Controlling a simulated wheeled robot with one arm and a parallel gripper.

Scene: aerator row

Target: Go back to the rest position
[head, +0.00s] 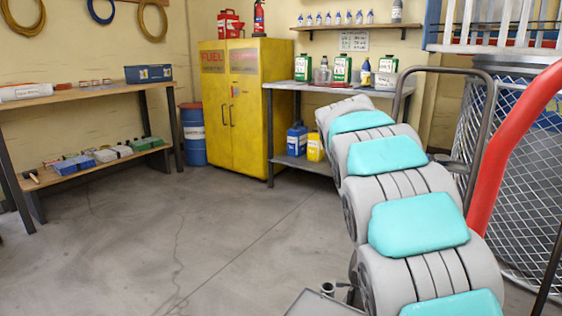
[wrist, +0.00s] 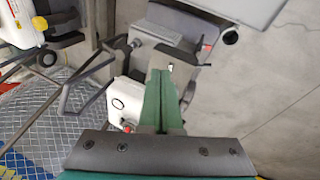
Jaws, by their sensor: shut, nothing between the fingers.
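My gripper (wrist: 160,78) shows in the wrist view as two green fingers in front of a dark bar with screws. The fingers are together, with nothing visible between them. In the head view my grey arm with teal pads runs from the bottom right up toward the middle. It stretches out in front of the shelves, and its far end hides the gripper there.
A red tube (head: 505,160) and a wire mesh cage (head: 520,180) stand close right of my arm. A yellow fuel cabinet (head: 225,120), a blue drum (head: 194,140) and a wooden bench (head: 60,97) stand farther back. The concrete floor (head: 140,230) at left is clear.

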